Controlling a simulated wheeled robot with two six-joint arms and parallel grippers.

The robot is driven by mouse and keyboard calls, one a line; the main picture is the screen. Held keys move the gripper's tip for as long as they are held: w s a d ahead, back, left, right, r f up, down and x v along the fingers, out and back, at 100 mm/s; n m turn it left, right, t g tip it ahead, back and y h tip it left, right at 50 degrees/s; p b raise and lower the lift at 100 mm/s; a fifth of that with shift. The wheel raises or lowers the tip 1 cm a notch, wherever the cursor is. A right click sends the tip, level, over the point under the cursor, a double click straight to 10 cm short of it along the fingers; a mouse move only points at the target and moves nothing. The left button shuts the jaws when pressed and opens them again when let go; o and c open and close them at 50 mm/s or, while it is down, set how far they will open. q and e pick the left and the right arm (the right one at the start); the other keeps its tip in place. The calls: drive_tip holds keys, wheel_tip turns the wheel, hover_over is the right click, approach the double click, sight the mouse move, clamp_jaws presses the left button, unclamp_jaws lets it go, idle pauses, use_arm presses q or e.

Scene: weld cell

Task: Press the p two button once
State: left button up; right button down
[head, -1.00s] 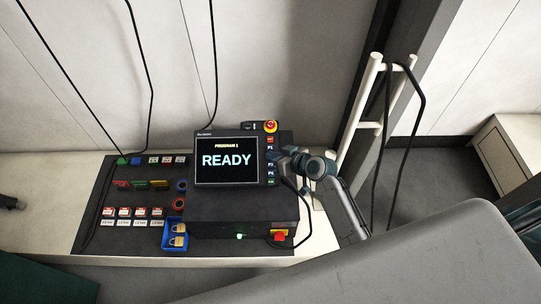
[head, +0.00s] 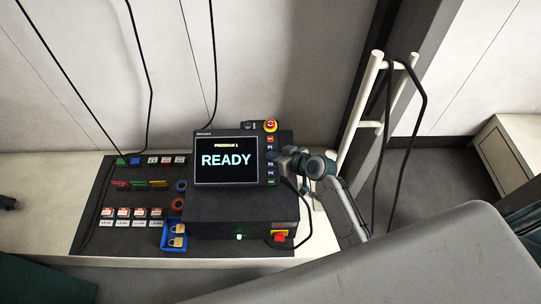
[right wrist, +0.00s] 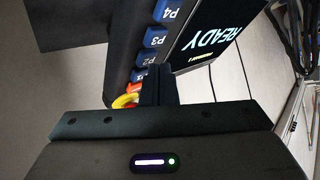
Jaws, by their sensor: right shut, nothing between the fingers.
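The control box has a screen (head: 226,161) reading PROGRAM 1 and READY. A column of buttons runs down its right side, with P1 (head: 270,147), P3 (head: 270,164) and P4 (head: 270,173) readable. My right gripper (head: 274,156) is shut and empty, its tip at the column between P1 and P3, covering P2 in the head view. In the right wrist view the P2 button (right wrist: 148,60) shows blue beside the shut fingertips (right wrist: 156,72); whether they touch it, I cannot tell.
A red emergency stop (head: 270,126) sits above the column. A black cable hangs right of the box. A white rail (head: 360,115) stands behind my right arm. Tags and padlocks lie on the dark mat (head: 95,238) at left.

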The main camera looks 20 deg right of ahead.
drive_tip(key=shift+w+f+b, duration=0.15)
drive_tip(key=shift+f+b, duration=0.2)
drive_tip(key=shift+f, duration=0.05)
drive_tip(key=shift+r, duration=0.1)
idle(0.5)
drive_tip(key=shift+s+r+p, duration=0.4)
drive_tip(key=shift+r+p, duration=0.3)
drive_tip(key=shift+p, duration=0.05)
drive_tip(key=r+p, duration=0.1)
drive_tip(key=s+r+p, duration=0.1)
drive_tip(key=r+p, duration=0.1)
drive_tip(key=s+r+p, duration=0.1)
drive_tip(key=shift+s+a+r, duration=0.1)
drive_tip(key=shift+a+r, duration=0.15)
drive_tip(key=shift+a, duration=0.1)
idle(0.6)
